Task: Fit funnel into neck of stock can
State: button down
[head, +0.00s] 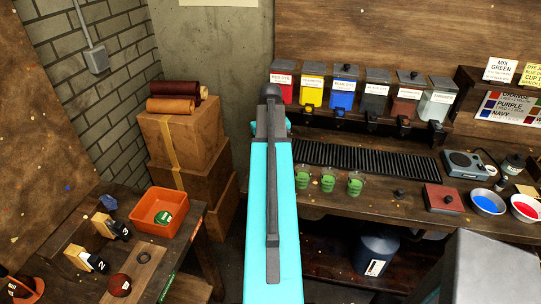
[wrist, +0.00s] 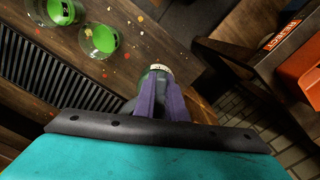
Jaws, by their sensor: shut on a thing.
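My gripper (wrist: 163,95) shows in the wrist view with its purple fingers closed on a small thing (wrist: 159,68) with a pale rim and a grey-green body. The fingers hide much of it, and I cannot tell what it is. In the head view my own arm hides the gripper. A dark blue can with a white label (head: 377,256), perhaps the stock can, stands on the shelf under the bench; its neck is not clear. An orange flared object (head: 18,289), perhaps the funnel, is cut off at the lower left.
Several green-filled cups (head: 328,180) stand along the bench front, by a black ribbed strip (head: 365,161). Coloured dye bins (head: 343,88) line the back. An orange tray (head: 158,211) sits on the left table. Cardboard boxes (head: 185,135) are stacked behind it. A gap separates bench and table.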

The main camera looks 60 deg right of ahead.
jog(key=shift+f, duration=0.8)
dwell(1.0)
jog(key=c, duration=1.7)
grip_release()
jog(key=shift+c, duration=0.2)
jog(key=shift+r, duration=0.1)
notch_tip(320, 180, up, 11)
jog(key=p, duration=0.5)
jog(key=shift+r, duration=1.3)
jog(key=shift+s, duration=0.1)
